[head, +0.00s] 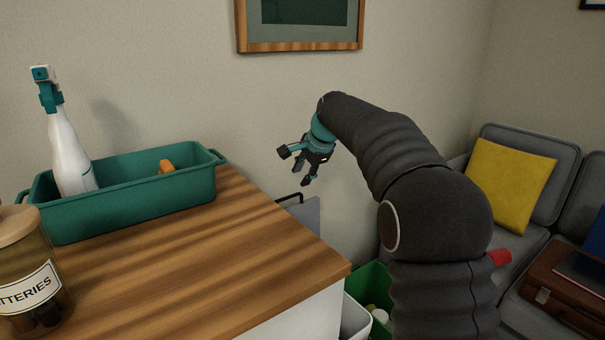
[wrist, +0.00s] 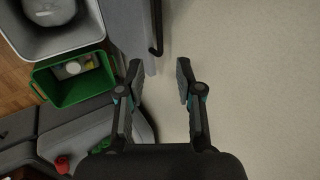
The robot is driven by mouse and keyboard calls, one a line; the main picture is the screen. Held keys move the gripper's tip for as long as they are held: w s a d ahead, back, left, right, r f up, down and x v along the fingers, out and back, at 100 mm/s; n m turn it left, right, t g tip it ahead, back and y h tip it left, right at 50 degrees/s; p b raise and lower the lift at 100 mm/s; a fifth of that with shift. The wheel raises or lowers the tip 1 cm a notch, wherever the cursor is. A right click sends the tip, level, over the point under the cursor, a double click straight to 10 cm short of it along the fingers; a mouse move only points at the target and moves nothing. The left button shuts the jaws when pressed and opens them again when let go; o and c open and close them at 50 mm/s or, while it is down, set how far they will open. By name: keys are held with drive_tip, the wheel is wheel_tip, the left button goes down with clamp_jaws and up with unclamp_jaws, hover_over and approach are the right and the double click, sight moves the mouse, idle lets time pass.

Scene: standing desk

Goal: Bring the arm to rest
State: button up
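My gripper (head: 307,170) hangs off the far right edge of the wooden desk top (head: 200,285), in front of the wall. In the wrist view my gripper (wrist: 158,80) has its two fingers apart with nothing between them but floor or wall surface. My dark arm rises at the right of the head view and bends over toward the left, with the gripper pointing down and left. The gripper touches nothing that I can see.
A teal caddy (head: 130,222) with a white spray bottle (head: 68,150) and a labelled jar (head: 30,275) stand on the desk. A green bin (wrist: 75,92) and a grey bin (wrist: 65,48) stand below. A sofa with a yellow cushion (head: 508,182) is at right.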

drive_tip(key=s+d+f+n+g+h, duration=0.2)
drive_tip(key=s+d+f+n, duration=0.3)
drive_tip(key=s+f+n, duration=0.4)
drive_tip(key=s+d, duration=0.3)
drive_tip(key=s, duration=0.9)
drive_tip(key=s+d+n+t+h, duration=0.1)
drive_tip(key=s+d, duration=0.3)
drive_tip(key=s, duration=0.8)
drive_tip(key=s+d+t, duration=0.1)
drive_tip(key=s+d, duration=0.3)
drive_tip(key=s, duration=0.8)
drive_tip(key=shift+d+r+n+h, duration=0.25)
drive_tip(key=shift+n+h, duration=0.15)
drive_tip(key=shift+s, duration=0.1)
